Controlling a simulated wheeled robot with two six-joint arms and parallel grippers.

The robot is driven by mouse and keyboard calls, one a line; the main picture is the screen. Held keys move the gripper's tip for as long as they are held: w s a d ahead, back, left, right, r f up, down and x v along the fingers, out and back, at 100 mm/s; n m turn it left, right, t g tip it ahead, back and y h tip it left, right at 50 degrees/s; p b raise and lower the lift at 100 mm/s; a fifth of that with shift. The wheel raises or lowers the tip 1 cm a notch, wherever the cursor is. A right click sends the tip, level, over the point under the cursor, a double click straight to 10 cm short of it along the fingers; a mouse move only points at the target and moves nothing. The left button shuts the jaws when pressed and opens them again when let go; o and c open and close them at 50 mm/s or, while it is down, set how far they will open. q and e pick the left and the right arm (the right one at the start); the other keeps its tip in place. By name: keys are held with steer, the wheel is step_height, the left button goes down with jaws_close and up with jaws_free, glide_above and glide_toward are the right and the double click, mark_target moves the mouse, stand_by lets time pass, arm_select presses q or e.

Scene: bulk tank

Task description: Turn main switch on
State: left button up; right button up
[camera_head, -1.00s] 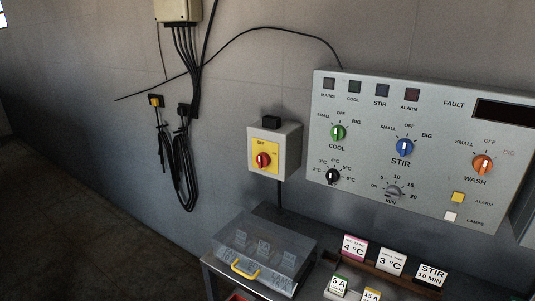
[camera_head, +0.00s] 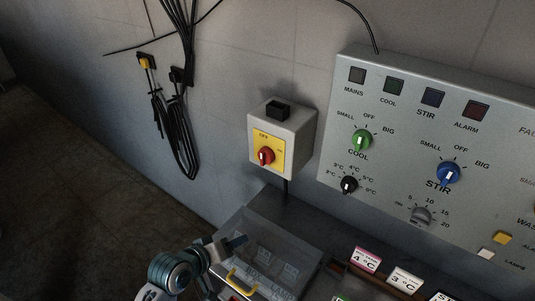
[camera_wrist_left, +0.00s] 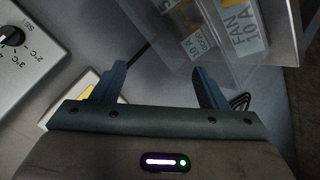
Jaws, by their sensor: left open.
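The main switch is a red knob (camera_head: 266,156) on a yellow plate (camera_head: 275,147) on the front of a grey box (camera_head: 304,140) on the wall. Its white mark points up toward OFF. My left gripper (camera_wrist_left: 163,84) is open and empty. In the left wrist view, a corner of the yellow plate (camera_wrist_left: 88,91) shows behind the left finger; the red knob is hidden there. My right gripper is not in view.
A control panel (camera_head: 400,110) with several knobs is right of the switch. The clear box (camera_head: 290,235) with a yellow handle (camera_head: 242,284) stands below, with label cards (camera_head: 367,260) beside it. Black cables (camera_head: 177,130) hang on the wall at left.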

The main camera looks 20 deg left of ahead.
mark_target(261, 160)
arm_select(q)
steer(key=w+r+n+t+h, duration=0.2)
steer(key=w+r+n+t, duration=0.55)
steer(key=w+r, duration=0.45)
steer(key=shift+n+g, duration=0.45)
steer(key=p+x, duration=0.2)
steer(key=x, duration=0.7)
steer(key=shift+w+a+r, duration=0.1)
steer(key=shift+w, duration=0.2)
steer(key=c, duration=1)
